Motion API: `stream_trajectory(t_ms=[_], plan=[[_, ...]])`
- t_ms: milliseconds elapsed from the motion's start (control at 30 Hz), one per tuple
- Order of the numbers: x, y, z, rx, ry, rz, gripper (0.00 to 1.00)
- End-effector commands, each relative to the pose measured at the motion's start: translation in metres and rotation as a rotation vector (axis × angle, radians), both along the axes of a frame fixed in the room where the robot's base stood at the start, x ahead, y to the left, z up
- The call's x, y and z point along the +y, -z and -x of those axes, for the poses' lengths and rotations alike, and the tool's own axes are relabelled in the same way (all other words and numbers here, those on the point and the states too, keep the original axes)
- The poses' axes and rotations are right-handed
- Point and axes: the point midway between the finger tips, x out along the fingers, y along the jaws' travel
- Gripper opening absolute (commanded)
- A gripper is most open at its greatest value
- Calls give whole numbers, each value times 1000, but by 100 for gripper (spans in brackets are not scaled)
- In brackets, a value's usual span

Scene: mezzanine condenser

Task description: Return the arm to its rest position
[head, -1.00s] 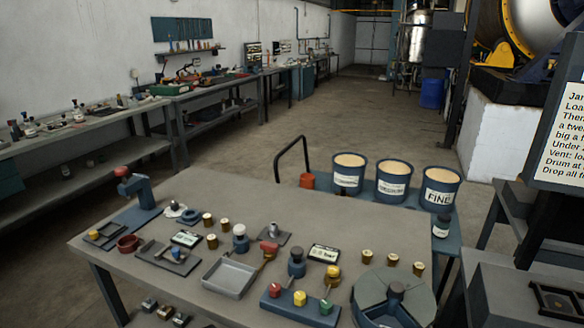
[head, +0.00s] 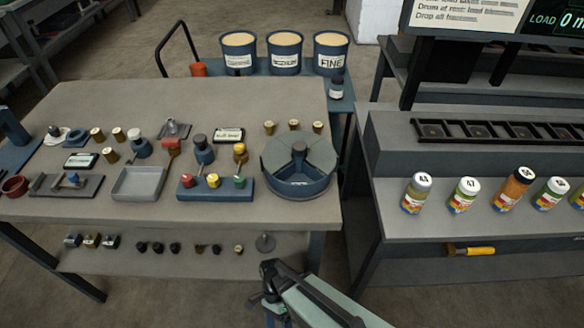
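My arm shows only in part, at the bottom middle of the head view. A pale green link and a dark joint are in front of the table's lower shelf. No gripper fingers can be made out, so whether my gripper is open or shut, or holds anything, is not shown. The visible part of the arm appears apart from the grey table (head: 100,210) and the things on it.
The table holds a round divided tray (head: 300,160), a shallow grey tray (head: 140,183) and a block with coloured knobs (head: 215,188). Labelled tubs (head: 285,53) stand behind. A bench (head: 400,225) on the right carries several jars (head: 463,195). Floor shows between table and bench.

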Motion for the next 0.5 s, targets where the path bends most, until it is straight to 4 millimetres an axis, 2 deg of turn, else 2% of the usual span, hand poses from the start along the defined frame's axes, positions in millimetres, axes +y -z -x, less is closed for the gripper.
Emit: stream_trajectory(t_ms=[33,100,500], plan=[[-15,-1,7,25,21,-14,85],[-28,0,11,42,33,-53,85],[-85,12,13,-13,-19,-346,85]])
